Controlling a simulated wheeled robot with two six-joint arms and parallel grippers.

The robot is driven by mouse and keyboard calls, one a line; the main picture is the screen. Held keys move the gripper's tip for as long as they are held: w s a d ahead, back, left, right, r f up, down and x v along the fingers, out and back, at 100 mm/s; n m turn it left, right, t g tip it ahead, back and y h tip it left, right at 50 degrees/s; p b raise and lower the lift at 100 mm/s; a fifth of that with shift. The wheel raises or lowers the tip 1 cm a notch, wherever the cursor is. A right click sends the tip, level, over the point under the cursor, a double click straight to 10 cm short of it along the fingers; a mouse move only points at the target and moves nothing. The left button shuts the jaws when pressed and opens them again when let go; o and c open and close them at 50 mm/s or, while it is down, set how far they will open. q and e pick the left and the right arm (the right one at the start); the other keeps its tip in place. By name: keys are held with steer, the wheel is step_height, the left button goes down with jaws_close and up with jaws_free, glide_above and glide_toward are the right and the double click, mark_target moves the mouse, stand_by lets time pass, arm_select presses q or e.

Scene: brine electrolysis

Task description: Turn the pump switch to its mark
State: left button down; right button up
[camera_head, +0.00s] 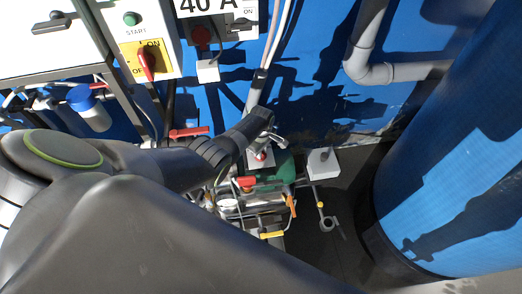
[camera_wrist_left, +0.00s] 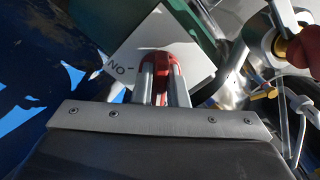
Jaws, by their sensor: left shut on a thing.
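The pump switch has a red handle (camera_wrist_left: 175,56) on a white plate (camera_wrist_left: 185,25) in the left wrist view. The plate carries the word ON and a short mark to the left of the handle. In the head view the switch's red handle (camera_head: 261,156) shows low beside the green pump motor (camera_head: 278,168). My left gripper (camera_wrist_left: 166,82) is shut on the red handle, one finger on each side. Its fingers hide part of the handle, and I cannot tell exactly where the handle points. In the head view my left gripper (camera_head: 270,142) reaches down over the switch. My right gripper is not in view.
Pipes and a red-handled valve (camera_head: 247,183) lie just below the switch. A large blue tank (camera_head: 455,170) stands at the right. A yellow switch panel (camera_head: 136,62) with a red handle is on the wall at upper left. Dark floor (camera_head: 345,235) is partly clear.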

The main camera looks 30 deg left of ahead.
arm_select(q)
steer(key=shift+w+n, duration=0.1)
steer(key=shift+n, duration=0.4)
steer(key=c, duration=1.4)
jaws_free()
steer(key=shift+c, duration=0.2)
steer(key=shift+r, duration=0.15)
steer(key=shift+r+p, duration=0.25)
steer(key=shift+p, duration=0.05)
step_height(320, 180, up, 8)
steer(key=p, duration=0.2)
steer(key=shift+f+p, duration=0.25)
steer(key=shift+p, duration=0.05)
step_height(320, 180, up, 9)
